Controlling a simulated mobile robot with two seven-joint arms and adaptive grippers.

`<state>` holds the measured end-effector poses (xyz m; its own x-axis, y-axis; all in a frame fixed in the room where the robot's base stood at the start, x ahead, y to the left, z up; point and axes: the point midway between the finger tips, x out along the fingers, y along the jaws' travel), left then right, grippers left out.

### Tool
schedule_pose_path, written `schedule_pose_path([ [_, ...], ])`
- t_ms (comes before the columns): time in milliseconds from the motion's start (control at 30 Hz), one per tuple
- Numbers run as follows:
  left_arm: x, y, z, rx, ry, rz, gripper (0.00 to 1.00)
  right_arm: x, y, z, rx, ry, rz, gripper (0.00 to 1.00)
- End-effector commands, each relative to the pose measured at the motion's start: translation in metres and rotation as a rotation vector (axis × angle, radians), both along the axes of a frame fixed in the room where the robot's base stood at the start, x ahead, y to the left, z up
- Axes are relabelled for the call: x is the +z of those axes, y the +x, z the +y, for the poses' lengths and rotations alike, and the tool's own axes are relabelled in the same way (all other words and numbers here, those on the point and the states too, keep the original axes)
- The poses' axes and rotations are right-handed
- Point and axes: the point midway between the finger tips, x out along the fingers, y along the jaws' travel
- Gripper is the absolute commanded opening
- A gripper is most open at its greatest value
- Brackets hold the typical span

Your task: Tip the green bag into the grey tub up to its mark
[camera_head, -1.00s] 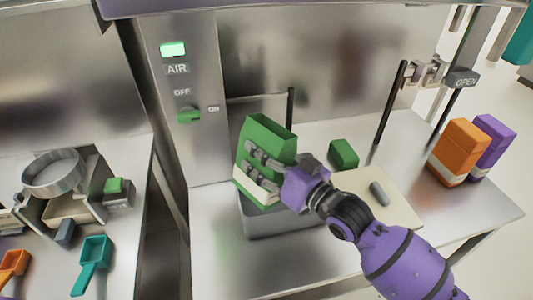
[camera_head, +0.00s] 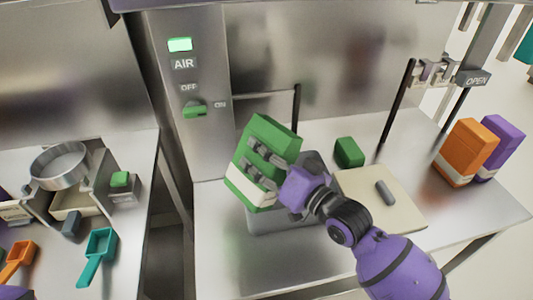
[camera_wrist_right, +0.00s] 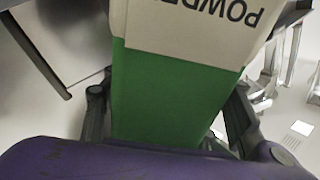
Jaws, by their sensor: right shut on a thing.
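My right gripper (camera_head: 262,164) is shut around the bag. The wrist view shows the bag's green side (camera_wrist_right: 170,92) and upside-down label lettering between my right fingers (camera_wrist_right: 168,112). The bag and gripper hide most of the tub, including its inside. I cannot see the tub's mark or any powder flowing.
A cream board (camera_head: 362,200) with a grey tool (camera_head: 385,193) lies right of the tub. A small green block (camera_head: 348,152) sits behind it. Orange (camera_head: 467,150) and purple (camera_head: 503,143) bags stand at right. A teal scoop (camera_head: 98,254) lies on the left counter.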

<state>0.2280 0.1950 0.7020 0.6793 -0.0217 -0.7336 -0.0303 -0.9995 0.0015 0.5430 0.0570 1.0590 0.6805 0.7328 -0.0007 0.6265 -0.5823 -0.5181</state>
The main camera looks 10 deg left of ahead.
Motion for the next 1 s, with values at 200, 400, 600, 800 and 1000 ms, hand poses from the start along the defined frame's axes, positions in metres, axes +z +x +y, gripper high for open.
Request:
schedule_pose_path([
  [200,-0.002,-0.002,-0.001,0.004,-0.002,0.003,0.7,0.002,-0.003,0.003,0.001,0.048,0.039,0.18],
  [400,-0.005,-0.007,0.002,0.004,0.002,0.012,0.7,-0.001,-0.005,0.005,0.001,0.086,0.079,0.18],
  [600,-0.008,-0.013,0.005,0.002,0.009,0.023,0.7,-0.003,-0.007,0.007,0.001,0.122,0.118,0.18],
  [800,-0.011,-0.015,0.007,-0.001,0.014,0.025,0.7,-0.007,-0.008,0.008,0.001,0.157,0.157,0.18],
  [1000,-0.011,-0.01,0.007,-0.003,0.015,0.018,0.7,-0.01,-0.01,0.01,0.002,0.193,0.196,0.18],
])
